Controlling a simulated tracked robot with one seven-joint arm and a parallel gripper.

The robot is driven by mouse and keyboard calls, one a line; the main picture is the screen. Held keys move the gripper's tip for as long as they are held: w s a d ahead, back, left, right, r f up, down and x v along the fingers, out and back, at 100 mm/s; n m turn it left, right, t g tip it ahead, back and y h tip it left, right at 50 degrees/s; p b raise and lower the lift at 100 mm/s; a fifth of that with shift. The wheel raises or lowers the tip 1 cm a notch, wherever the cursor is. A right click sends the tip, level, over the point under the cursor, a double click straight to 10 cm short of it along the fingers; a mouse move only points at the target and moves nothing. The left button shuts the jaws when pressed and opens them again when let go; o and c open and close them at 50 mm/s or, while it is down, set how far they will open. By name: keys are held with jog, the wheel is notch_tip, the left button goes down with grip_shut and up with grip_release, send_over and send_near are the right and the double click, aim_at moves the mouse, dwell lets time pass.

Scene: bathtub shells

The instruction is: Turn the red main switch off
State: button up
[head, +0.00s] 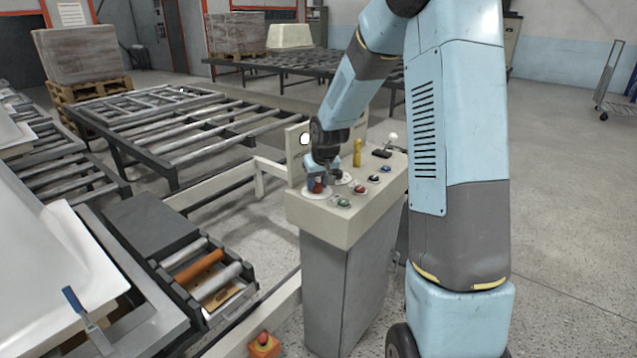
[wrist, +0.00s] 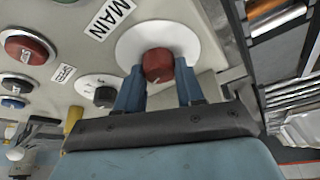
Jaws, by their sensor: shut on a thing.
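The red main switch (wrist: 158,66) is a round red knob on a white disc, beside a label reading MAIN, in the wrist view. A pale line shows on the knob, but I cannot tell which setting it marks. My gripper (wrist: 158,85) has its two blue fingers on either side of the knob and is shut on it. In the head view my gripper (head: 326,182) reaches down to the left part of the console top, and the red switch (head: 317,187) shows partly between the fingers.
Roller conveyors (head: 190,130) lie behind and left.

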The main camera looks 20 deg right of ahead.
jog(key=n+y, duration=0.1)
jog(key=n, duration=0.3)
jog(key=n+y, duration=0.1)
jog(key=n, duration=0.1)
jog(key=shift+d+n+g+y, duration=0.3)
jog(key=shift+n+g, duration=0.1)
jog(key=n+g+y, duration=0.1)
jog(key=n, duration=0.3)
jog(key=shift+w+d, duration=0.1)
jog(key=shift+w, duration=0.05)
jog(key=shift+w+n+g, duration=0.1)
jog(key=shift+n+g, duration=0.6)
jog(key=shift+n, duration=0.7)
jog(key=shift+d, duration=0.1)
jog(key=o, duration=1)
jog(key=shift+o, duration=0.2)
jog(key=shift+r, duration=0.1)
jog(key=v, duration=1.3)
jog(key=shift+d, duration=0.2)
jog(key=shift+r, duration=0.15)
